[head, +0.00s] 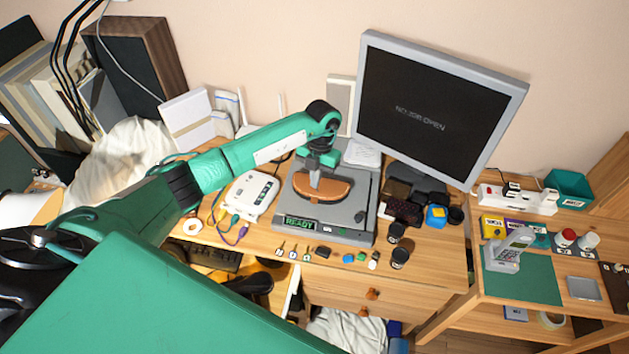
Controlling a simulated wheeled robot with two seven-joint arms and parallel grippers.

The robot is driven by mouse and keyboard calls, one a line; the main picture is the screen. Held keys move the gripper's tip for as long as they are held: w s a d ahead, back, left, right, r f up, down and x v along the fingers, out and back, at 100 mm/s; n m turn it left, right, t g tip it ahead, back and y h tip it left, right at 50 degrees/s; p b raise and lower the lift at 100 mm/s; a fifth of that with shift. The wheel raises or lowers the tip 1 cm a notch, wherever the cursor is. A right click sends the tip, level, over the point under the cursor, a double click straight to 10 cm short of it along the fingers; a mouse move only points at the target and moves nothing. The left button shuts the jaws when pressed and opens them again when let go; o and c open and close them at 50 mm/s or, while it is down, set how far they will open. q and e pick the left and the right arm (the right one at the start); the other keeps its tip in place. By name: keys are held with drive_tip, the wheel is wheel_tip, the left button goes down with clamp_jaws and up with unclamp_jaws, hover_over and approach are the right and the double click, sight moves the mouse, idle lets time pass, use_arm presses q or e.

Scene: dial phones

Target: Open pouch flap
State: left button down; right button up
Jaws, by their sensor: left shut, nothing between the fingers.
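A brown, rounded pouch (338,190) lies on a grey flat device (346,222) with a "READY" label at its front left corner. My left arm reaches in from the left, and my left gripper (314,183) points down at the pouch's left part. Its fingers are shut with nothing between them. The fingertips are at or just above the pouch; I cannot tell whether they touch it. The gripper hides part of the pouch's back left side. The flap's edge is too small to make out clearly. My right gripper is not in view.
A monitor (436,105) stands behind and right of the grey device. A white box (251,194) sits close on its left. Small keys and blocks (323,253) line the desk's front, with dark jars (399,257) at right. A side table holds a phone (510,246) and green mat.

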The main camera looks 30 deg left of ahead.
use_arm(q)
drive_tip(key=shift+w+r+b, duration=0.35)
drive_tip(key=shift+w+r, duration=0.4)
drive_tip(key=shift+w, duration=0.3)
drive_tip(key=w+b, duration=0.3)
drive_tip(key=w+r+b, duration=0.1)
drive_tip(key=w, duration=0.1)
drive_tip(key=shift+w+d+b, duration=0.1)
drive_tip(key=shift+w+b, duration=0.15)
drive_tip(key=shift+b, duration=0.05)
idle(0.4)
drive_tip(key=c, duration=1.7)
unclamp_jaws()
